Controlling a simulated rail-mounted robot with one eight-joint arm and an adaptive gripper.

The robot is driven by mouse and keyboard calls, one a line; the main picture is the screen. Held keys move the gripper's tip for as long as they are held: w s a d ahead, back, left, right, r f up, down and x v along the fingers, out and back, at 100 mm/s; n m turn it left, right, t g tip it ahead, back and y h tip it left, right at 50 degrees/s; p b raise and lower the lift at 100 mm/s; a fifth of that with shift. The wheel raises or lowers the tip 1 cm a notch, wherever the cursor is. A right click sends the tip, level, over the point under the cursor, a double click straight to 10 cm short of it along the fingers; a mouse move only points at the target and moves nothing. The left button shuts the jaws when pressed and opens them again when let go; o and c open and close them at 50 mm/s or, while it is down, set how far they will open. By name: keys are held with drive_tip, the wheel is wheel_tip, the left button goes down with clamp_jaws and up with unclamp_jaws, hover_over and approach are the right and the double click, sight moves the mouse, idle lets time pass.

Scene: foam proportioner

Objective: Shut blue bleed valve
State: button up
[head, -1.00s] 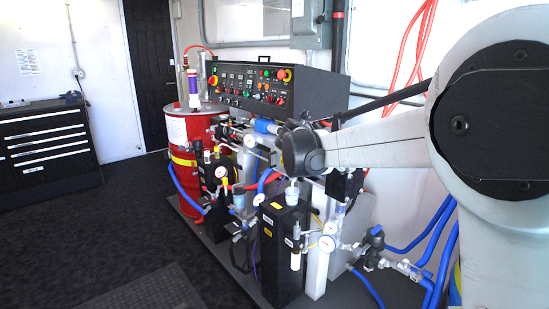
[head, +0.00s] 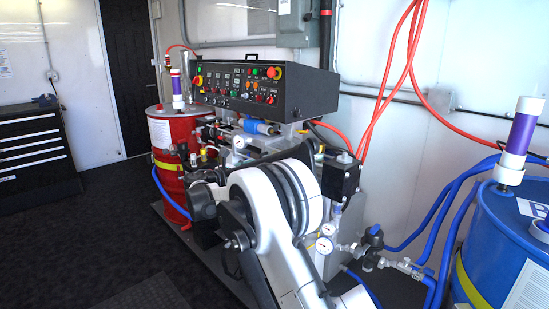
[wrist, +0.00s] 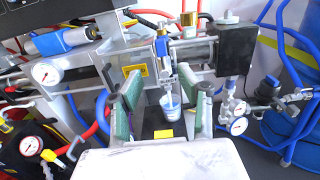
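In the wrist view a small blue-bodied valve (wrist: 162,48) sits on the grey machine frame, with a metal stem and a small label below it. It looks like the blue bleed valve; its handle position is hard to tell. A clear cup with blue on it (wrist: 171,106) is under the stem. My gripper (wrist: 163,100) is open. Its two green-padded fingers stand on either side of the cup in the picture, with the valve above and between them. I see no contact with the valve. In the head view my arm hides this area.
Pressure gauges (wrist: 45,72) and blue and red hoses crowd both sides. A black block (wrist: 237,50) is right of the valve. In the head view a control panel (head: 262,86) is behind, a red drum (head: 166,133) left and a blue drum (head: 500,240) right. Dark floor is clear at left.

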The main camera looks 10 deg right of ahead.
sight(280, 156)
drive_tip(key=b+x, duration=0.2)
drive_tip(key=x, duration=1.1)
drive_tip(key=shift+w+d, duration=0.1)
drive_tip(key=shift+d, duration=0.3)
clamp_jaws()
